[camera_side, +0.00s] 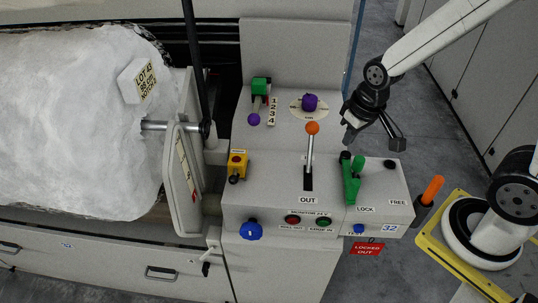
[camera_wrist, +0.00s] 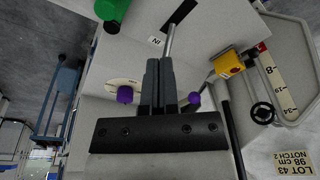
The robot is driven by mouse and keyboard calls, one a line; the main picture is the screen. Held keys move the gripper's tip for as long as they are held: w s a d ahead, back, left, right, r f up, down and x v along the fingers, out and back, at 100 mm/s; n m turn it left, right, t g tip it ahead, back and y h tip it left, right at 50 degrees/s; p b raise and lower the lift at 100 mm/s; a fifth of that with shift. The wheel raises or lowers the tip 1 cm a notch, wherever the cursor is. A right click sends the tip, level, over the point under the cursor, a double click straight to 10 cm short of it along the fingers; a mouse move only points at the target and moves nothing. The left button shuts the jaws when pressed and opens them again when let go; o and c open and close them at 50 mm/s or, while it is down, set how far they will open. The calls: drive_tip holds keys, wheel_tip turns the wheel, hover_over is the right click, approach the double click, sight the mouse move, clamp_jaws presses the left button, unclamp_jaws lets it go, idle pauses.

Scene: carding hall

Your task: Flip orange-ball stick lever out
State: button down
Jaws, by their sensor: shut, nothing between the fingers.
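The orange-ball stick lever (camera_side: 312,128) stands on the grey console in the side view. Its metal rod runs down to a dark slot with an OUT label (camera_side: 308,200) below it. The rod leans toward the slot's far end. In the wrist view the rod (camera_wrist: 171,38) shows beyond my fingertips near an IN label (camera_wrist: 155,41); the orange ball is hidden there. My gripper (camera_side: 350,135) is to the right of the orange ball, apart from it in the side view. Its grey fingers (camera_wrist: 158,65) are together and empty; I cannot tell whether they touch the lever.
A green lever (camera_side: 352,182) stands right of the slot. Behind are a purple knob (camera_side: 309,102) on a dial and a green-block lever (camera_side: 261,86). A yellow button box (camera_side: 237,163) sits left. A large white roll (camera_side: 75,120) is at far left.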

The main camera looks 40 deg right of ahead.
drive_tip(key=w+d+m+g, duration=0.1)
drive_tip(key=w, duration=0.3)
drive_tip(key=w+d+r+m+g, duration=0.1)
drive_tip(key=w, duration=0.3)
drive_tip(key=w+d+r+m, duration=0.1)
drive_tip(key=w, duration=0.3)
drive_tip(key=shift+w+d+g+y, duration=0.1)
drive_tip(key=shift+w+g+y, duration=0.15)
drive_tip(key=shift+g+y, duration=0.15)
drive_tip(key=w+d+m+g+y, duration=0.2)
drive_tip(key=w+d, duration=0.4)
drive_tip(key=w, duration=0.4)
drive_tip(key=shift+r+m+g, duration=0.35)
drive_tip(key=shift+m+g, duration=0.25)
drive_tip(key=x, duration=0.9)
drive_tip(key=shift+s+a+f, duration=0.15)
drive_tip(key=shift+a+f, duration=0.05)
drive_tip(key=shift+a, duration=0.1)
drive_tip(key=shift+s+a+f, duration=0.15)
drive_tip(key=shift+s+f, duration=0.05)
drive_tip(key=shift+s+a+r, duration=0.2)
drive_tip(key=shift+s+a, duration=0.3)
drive_tip(key=shift+s, duration=0.25)
drive_tip(key=shift+s+a+r, duration=0.2)
drive_tip(key=shift+s+a, duration=0.3)
drive_tip(key=shift+s, duration=0.25)
